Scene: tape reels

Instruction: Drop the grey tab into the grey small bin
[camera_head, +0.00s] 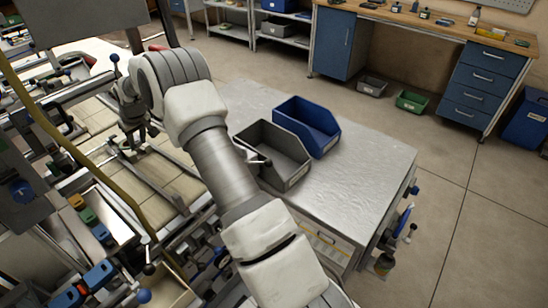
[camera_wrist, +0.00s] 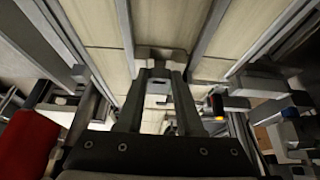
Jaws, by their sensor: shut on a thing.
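My gripper (camera_head: 133,130) is over the machine at the left in the head view, small and partly hidden by my own wrist. In the wrist view its two dark fingers (camera_wrist: 158,75) are shut on a grey tab (camera_wrist: 158,88), which sits between them above pale panels. The tab cannot be made out in the head view. A grey small bin (camera_head: 292,175), open-topped, stands on the metal cabinet top right of my forearm, which covers part of its left side. My gripper is apart from the bin, to its left.
A blue bin (camera_head: 322,140) stands right behind the grey one on the cabinet top (camera_head: 350,190). The cabinet's right part is bare. Rails and a yellow hose (camera_head: 75,155) crowd the machine. Another grey bin (camera_head: 372,88) and a green bin (camera_head: 411,101) lie on the floor under the bench.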

